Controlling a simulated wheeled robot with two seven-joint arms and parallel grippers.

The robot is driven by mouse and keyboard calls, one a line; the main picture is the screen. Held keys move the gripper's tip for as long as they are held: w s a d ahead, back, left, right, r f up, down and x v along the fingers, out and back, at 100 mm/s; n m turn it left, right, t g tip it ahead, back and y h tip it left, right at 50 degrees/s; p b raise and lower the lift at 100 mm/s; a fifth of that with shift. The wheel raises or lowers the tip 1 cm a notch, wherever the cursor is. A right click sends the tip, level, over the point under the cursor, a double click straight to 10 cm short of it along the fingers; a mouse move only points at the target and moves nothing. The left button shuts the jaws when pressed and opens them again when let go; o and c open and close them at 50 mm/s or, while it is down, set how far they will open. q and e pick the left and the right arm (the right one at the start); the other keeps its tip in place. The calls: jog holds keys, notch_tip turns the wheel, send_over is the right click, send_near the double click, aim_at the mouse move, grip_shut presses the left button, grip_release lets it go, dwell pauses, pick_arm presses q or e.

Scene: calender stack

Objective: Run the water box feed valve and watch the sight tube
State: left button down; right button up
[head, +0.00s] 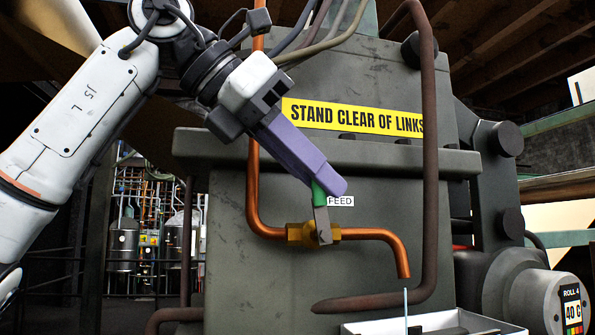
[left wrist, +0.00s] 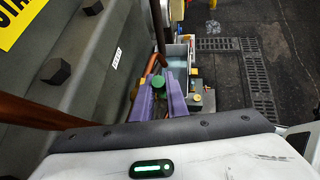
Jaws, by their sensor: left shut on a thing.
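My left gripper (head: 328,190) has purple fingers shut on the green grip (head: 319,194) of the feed valve lever. The grip also shows between the fingers in the left wrist view (left wrist: 158,82). The lever's grey arm (head: 322,226) stands nearly upright above the brass valve body (head: 300,234), across the horizontal copper pipe (head: 375,235). A white FEED label (head: 341,201) is beside it. My right gripper is out of view.
A large grey machine housing (head: 290,290) with a yellow STAND CLEAR OF LINKS sign (head: 355,116) stands close behind the valve. A rusty pipe (head: 430,150) runs down right of it. A ROLL 4 display (head: 572,310) reads 40 C.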

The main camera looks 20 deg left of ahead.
pick_arm(q)
jog(key=shift+w+d+r+g+y, duration=0.1)
jog(key=shift+w+d+g+y, duration=0.15)
jog(key=shift+d+g+y, duration=0.35)
jog(key=shift+a, duration=0.15)
jog(key=c, duration=1.7)
grip_release()
jog(key=shift+c, duration=0.2)
jog(key=shift+r, duration=0.1)
jog(key=v, duration=1)
jog(key=shift+s, duration=0.1)
